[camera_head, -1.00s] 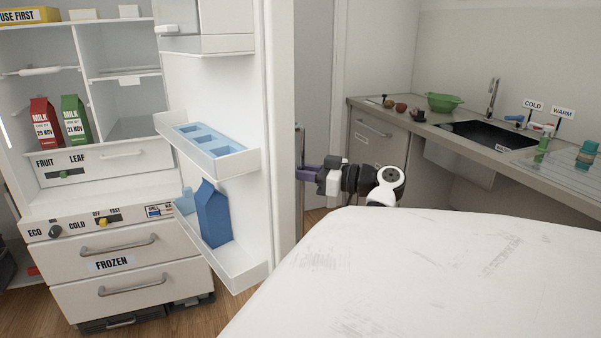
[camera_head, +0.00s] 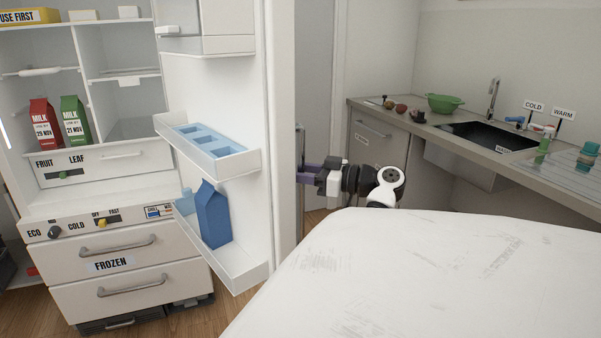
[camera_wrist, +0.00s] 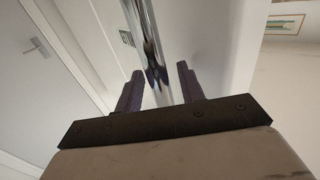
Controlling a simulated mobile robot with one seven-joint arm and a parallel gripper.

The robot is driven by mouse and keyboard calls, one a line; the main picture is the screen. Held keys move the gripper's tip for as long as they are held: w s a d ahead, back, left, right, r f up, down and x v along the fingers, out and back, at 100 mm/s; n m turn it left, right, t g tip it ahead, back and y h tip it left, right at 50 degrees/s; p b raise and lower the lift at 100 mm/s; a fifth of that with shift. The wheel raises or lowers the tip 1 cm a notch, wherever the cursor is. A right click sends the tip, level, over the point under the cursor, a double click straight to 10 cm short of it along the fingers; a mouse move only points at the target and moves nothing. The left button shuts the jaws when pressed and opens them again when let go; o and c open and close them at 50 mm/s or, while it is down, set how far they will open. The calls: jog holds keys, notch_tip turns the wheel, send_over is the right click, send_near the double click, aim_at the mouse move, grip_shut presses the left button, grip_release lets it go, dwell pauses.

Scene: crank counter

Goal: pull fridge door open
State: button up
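The white fridge door (camera_head: 281,130) stands wide open, its inner shelves facing left and the fridge interior showing. The upright chrome door handle (camera_wrist: 148,40) runs between my gripper's fingers in the wrist view; in the head view a short part of the handle (camera_head: 299,140) shows past the door's edge. My gripper (camera_head: 300,174) is at the outer side of the door. In the wrist view its two purple fingers (camera_wrist: 158,88) stand apart on either side of the handle, with small gaps visible, so it looks open around the bar. Exact contact is hard to tell.
Inside the fridge (camera_head: 100,185) are red and green milk cartons. A blue carton (camera_head: 212,215) and a blue tray (camera_head: 210,140) sit in the door shelves. A counter (camera_head: 400,117) with a sink stands at the right. My white base fills the lower right.

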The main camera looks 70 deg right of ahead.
jog(key=s+d+b, duration=0.1)
jog(key=s+b, duration=0.1)
jog(key=s, duration=1.1)
jog(key=shift+s+d, duration=0.25)
jog(key=shift+s, duration=0.1)
